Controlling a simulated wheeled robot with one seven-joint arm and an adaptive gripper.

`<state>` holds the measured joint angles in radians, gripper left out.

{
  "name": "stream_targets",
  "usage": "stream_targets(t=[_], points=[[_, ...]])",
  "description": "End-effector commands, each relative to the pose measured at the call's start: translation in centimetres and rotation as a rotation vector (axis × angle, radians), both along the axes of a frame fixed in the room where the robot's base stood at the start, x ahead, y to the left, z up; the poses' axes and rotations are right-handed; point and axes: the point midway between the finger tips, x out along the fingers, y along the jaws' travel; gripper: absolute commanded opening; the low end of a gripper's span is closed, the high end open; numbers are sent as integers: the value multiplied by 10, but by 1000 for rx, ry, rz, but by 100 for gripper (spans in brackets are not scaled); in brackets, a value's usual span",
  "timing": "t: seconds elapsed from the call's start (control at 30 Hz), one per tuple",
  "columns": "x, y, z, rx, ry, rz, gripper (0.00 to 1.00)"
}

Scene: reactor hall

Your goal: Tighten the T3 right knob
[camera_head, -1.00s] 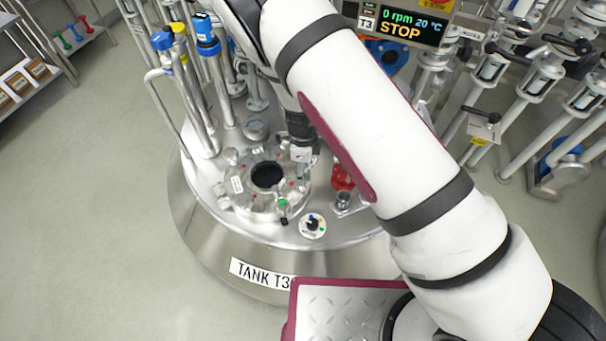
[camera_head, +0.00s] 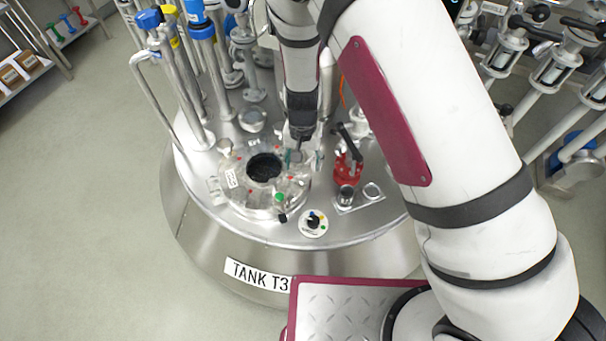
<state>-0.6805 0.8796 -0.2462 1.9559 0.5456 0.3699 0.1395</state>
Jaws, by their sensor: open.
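Tank T3 (camera_head: 330,262) is a round steel vessel with a "TANK T3" label on its front. On its lid is a round steel port (camera_head: 236,192) with a dark open hole, small red marks and knobs around its rim. My gripper (camera_head: 299,157) points down over the right rear side of this port. It is open, with its fingers close to the rim. The right knob is at or behind the fingers and I cannot make it out clearly. Whether the fingers touch it cannot be told. A pale knob (camera_head: 224,146) shows at the port's left rear.
A red valve with a black handle (camera_head: 348,165) stands just right of my gripper. A round dial (camera_head: 313,222) sits at the lid's front. Tall pipes with blue and yellow tops (camera_head: 200,70) rise at the left rear. My arm covers the right side.

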Motion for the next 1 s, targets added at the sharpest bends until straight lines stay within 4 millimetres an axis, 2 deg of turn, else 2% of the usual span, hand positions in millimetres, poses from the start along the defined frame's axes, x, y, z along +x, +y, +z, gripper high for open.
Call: stream_targets(t=[0.27, 0.73, 0.8, 1.0], points=[[1, 0, -2, 1, 1, 450, 58], [0, -1, -1, 1, -1, 1364, 58], [0, 0, -16, 0, 3, 1365, 58], [0, 0, -42, 0, 2, 1359, 58]])
